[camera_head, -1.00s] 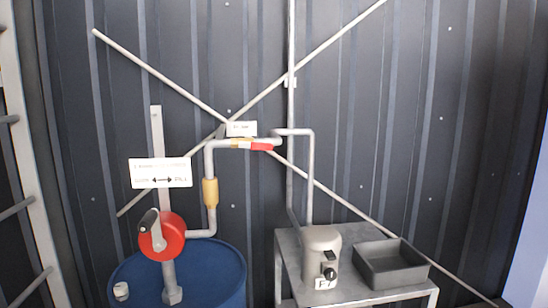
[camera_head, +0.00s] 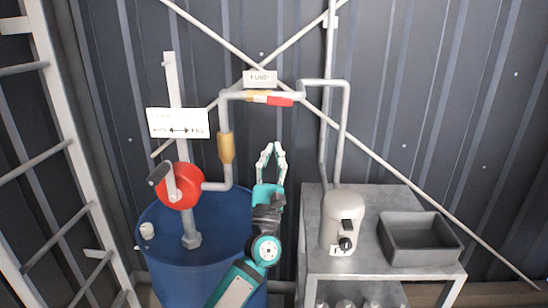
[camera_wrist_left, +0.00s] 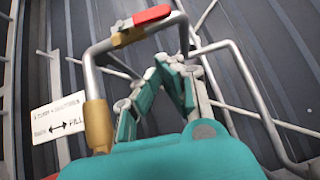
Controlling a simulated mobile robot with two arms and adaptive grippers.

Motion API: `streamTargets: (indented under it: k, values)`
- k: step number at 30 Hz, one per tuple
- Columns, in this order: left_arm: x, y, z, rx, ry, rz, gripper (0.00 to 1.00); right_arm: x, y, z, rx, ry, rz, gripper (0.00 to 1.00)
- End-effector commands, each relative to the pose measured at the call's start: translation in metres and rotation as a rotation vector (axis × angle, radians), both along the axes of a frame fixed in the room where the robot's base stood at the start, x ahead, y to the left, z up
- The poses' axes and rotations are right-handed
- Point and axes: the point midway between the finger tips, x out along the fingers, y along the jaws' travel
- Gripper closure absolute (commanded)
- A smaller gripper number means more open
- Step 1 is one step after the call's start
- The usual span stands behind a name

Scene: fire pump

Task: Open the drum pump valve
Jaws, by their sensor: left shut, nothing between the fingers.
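The drum pump (camera_head: 182,187) is a red round body with a crank, mounted on a blue drum (camera_head: 192,255). A grey pipe with a brass fitting (camera_head: 226,148) rises from it. On the pipe's upper horizontal run sits the valve with its red handle (camera_head: 280,101), lying along the pipe. The handle also shows at the top of the left wrist view (camera_wrist_left: 151,14). My left gripper (camera_head: 270,149) points up below the valve, apart from it. It is shut and empty; its fingers (camera_wrist_left: 180,62) show in the left wrist view. My right gripper is not in view.
A grey metal table (camera_head: 390,270) at the right carries a beige canister (camera_head: 343,222) and a dark tray (camera_head: 420,240). A sign (camera_head: 178,123) with a double arrow hangs left of the pipe. A ladder (camera_head: 60,160) stands at the left. Corrugated wall and diagonal braces are behind.

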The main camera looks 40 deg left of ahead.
Motion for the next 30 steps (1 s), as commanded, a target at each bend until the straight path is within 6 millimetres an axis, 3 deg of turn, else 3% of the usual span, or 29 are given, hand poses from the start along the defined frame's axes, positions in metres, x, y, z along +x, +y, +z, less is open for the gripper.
streamTargets:
  k: [1, 6, 12, 30]
  values:
    - [0.008, 0.004, 0.015, 0.001, -0.002, 0.001, 1.00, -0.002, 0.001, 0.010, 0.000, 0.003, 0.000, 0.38]
    - [0.030, 0.015, 0.039, 0.002, 0.000, 0.003, 1.00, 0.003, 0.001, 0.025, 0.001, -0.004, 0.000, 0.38]
    - [0.032, 0.012, 0.066, 0.000, 0.002, -0.001, 1.00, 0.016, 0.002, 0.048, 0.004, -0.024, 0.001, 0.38]
    - [0.033, 0.011, 0.074, -0.020, -0.011, 0.000, 1.00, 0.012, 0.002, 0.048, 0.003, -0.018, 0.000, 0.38]
